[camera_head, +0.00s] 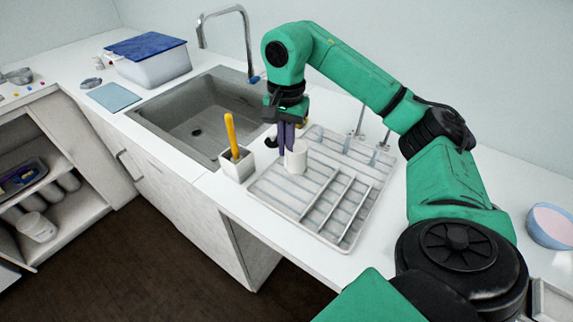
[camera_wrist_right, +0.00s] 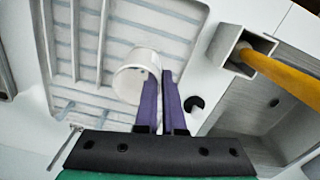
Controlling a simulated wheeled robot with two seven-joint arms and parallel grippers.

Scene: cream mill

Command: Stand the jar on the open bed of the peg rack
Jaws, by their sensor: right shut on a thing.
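The white jar (camera_head: 297,157) is upright at the open, peg-free part of the pale grey peg rack (camera_head: 268,196), near its left edge. My right gripper (camera_head: 286,148) points down and its purple fingers are shut on the jar's wall at the rim. In the right wrist view the jar (camera_wrist_right: 134,78) lies beside the fingertips (camera_wrist_right: 160,78), with the rack (camera_wrist_right: 112,18) behind it. I cannot tell whether the jar's base touches the bed. My left gripper is not in view.
A white square holder (camera_head: 238,166) with a yellow-handled tool (camera_head: 231,136) stands close to the left of the rack. The sink (camera_head: 200,125) and its tap (camera_head: 246,40) are behind. A pink-filled bowl (camera_head: 551,226) stands far right. Raised dividers cross the rack's right part.

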